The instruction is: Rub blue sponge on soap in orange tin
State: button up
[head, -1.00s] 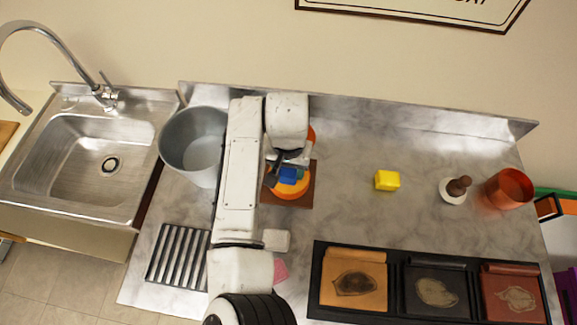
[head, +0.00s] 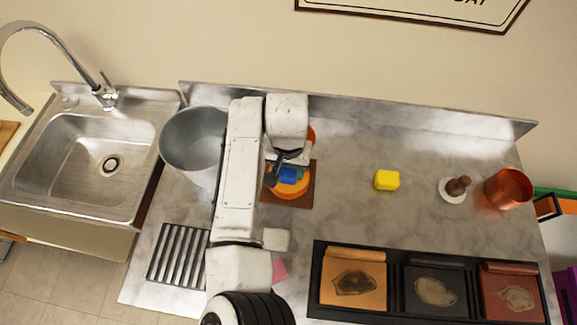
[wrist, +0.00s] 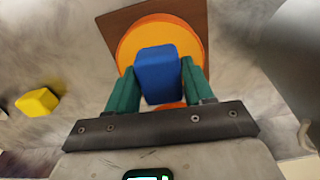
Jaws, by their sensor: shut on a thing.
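My gripper (head: 287,174) is shut on the blue sponge (wrist: 158,74), with a green finger on each side of it in the wrist view. The sponge also shows in the head view (head: 291,175). It is over the orange tin (wrist: 137,36), whose round edge shows around it. The tin (head: 292,192) rests on a brown square board (head: 305,200). The sponge covers the tin's middle, so I cannot tell whether it touches the soap.
A yellow sponge (head: 387,180) lies to the right on clear counter. A grey bucket (head: 176,150) stands left of my arm. A white-and-brown brush (head: 453,190) and a copper cup (head: 508,188) stand far right. A black tray (head: 396,308) with leather pieces lies in front.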

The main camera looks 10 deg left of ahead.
aim_at(288, 169)
jog(key=shift+r, duration=3.45)
